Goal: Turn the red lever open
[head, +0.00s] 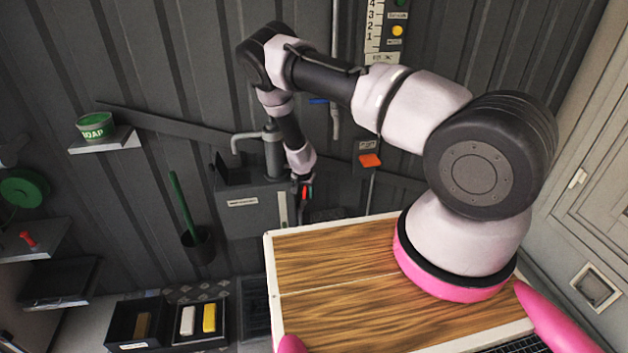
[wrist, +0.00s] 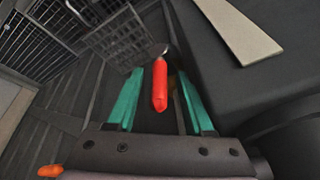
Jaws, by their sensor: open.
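The red lever (wrist: 160,86) shows in the wrist view as a rounded red handle on a grey metal end. It lies between the two teal fingers of my gripper (wrist: 160,100), which are open with a gap visible on each side of it. I cannot tell whether a finger touches it. In the head view, my gripper (head: 307,188) is at the right side of the grey cabinet, with a small patch of red beside its fingers. Most of the lever is hidden there by my wrist and fingers.
The grey cabinet (head: 245,217) with a tap (head: 250,137) stands against the corrugated wall. In the wrist view, wire baskets (wrist: 110,38) are at upper left.

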